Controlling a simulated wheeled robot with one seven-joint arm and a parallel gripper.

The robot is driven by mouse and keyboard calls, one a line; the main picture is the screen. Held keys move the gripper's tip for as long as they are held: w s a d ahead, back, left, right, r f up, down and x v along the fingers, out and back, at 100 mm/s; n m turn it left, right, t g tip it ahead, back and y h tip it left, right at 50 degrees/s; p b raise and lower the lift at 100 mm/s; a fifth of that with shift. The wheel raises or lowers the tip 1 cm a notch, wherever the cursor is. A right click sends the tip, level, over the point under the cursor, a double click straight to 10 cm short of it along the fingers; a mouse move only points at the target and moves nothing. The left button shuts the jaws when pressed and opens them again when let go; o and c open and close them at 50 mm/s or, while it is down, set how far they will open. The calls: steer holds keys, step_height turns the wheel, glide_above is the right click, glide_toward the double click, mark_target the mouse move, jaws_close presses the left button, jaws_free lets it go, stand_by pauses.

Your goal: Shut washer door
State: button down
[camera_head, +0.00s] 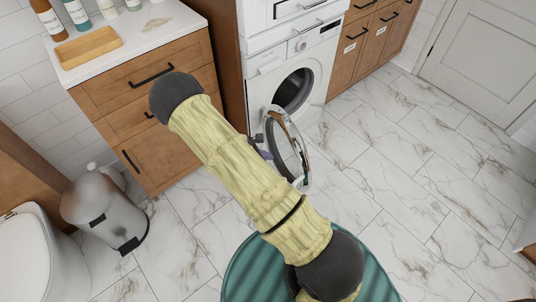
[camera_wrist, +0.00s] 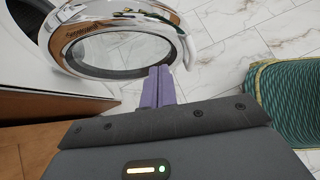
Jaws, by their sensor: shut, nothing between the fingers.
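The washer (camera_head: 292,85) is white and stands between wooden cabinets in the head view. Its round door (camera_head: 288,150) is swung wide open toward the floor side, leaving the dark drum opening (camera_head: 293,90) uncovered. In the wrist view the door's chrome ring and glass (camera_wrist: 120,45) fill the upper left, with the washer front (camera_wrist: 40,40) behind it. My gripper (camera_wrist: 159,85) has purple fingers, shut and empty, close to the door's lower right rim. I cannot tell whether they touch it. In the head view my arm hides most of the gripper beside the door.
A wooden vanity (camera_head: 150,110) with bottles and a tray stands left of the washer. A metal bin (camera_head: 105,208) and a toilet (camera_head: 40,255) are at the lower left. The marble floor (camera_head: 400,190) to the right is clear.

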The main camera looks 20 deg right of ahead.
mark_target(295, 155)
steer(key=x, duration=0.3)
steer(key=r+x, duration=0.1)
steer(key=x, duration=0.2)
steer(key=d+x, duration=0.1)
steer(key=x, duration=0.2)
steer(key=shift+d+b, duration=0.3)
steer(key=shift+b, duration=0.05)
steer(key=shift+w+d, duration=0.15)
steer(key=shift+d, duration=0.5)
